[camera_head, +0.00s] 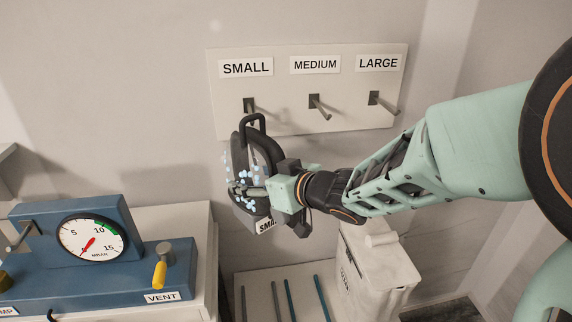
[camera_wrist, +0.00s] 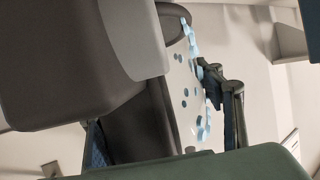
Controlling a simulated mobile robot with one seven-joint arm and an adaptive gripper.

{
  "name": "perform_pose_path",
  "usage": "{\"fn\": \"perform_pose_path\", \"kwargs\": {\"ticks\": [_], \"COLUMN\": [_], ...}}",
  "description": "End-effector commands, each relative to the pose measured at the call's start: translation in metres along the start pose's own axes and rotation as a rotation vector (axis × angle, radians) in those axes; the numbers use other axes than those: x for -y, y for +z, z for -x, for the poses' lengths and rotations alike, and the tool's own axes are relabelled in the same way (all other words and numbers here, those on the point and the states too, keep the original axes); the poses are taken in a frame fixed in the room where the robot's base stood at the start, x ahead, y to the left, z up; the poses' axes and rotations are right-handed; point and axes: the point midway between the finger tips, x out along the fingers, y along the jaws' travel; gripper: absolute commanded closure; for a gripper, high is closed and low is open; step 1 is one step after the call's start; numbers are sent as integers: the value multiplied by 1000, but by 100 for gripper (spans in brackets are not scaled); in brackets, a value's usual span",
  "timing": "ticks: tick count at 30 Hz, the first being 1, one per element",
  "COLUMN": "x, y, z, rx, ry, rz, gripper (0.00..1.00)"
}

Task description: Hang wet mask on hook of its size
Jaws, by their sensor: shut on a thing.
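The dark mask (camera_head: 262,153) carries light-blue water drops and a partly hidden label reading "SMA" at its bottom. My gripper (camera_head: 268,188) is shut on it and holds it roughly upright in front of the wall. The loop (camera_head: 252,118) at the mask's top is beside or over the hook (camera_head: 249,104) under the SMALL sign (camera_head: 246,67); I cannot tell whether the hook passes through it. The MEDIUM hook (camera_head: 319,106) and LARGE hook (camera_head: 383,102) are bare. The wrist view shows blue drops (camera_wrist: 204,125) close up, with much blocked by dark shapes.
The hooks stick out from a white wall board (camera_head: 350,82). A blue pump unit with a gauge (camera_head: 91,240) and a yellow-handled VENT valve (camera_head: 160,272) stands at lower left. Below are a rack with several coloured rods (camera_head: 293,300) and a white bin (camera_head: 385,275).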

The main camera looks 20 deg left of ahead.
Motion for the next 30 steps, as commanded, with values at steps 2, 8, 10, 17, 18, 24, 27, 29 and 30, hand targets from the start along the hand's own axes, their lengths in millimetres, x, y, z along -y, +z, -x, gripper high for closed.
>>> {"fn": "perform_pose_path", "kwargs": {"ticks": [2,8,10,17,18,24,27,29,30], "x": [-3,-9,-11,-18,-19,-24,-25,-25,-25], "y": [-3,-6,-7,-11,-11,-8,-7,-6,-6], "z": [-4,-13,-16,-27,-29,-38,-40,-42,-42], "rx": [-4,-5,-5,-5,-5,-5,-4,-5,-5], "ry": [0,1,1,-1,-1,1,1,0,0], "rz": [1,1,1,1,2,1,0,0,0], "gripper": [80,80,80,80,80,80,80,80,80]}}
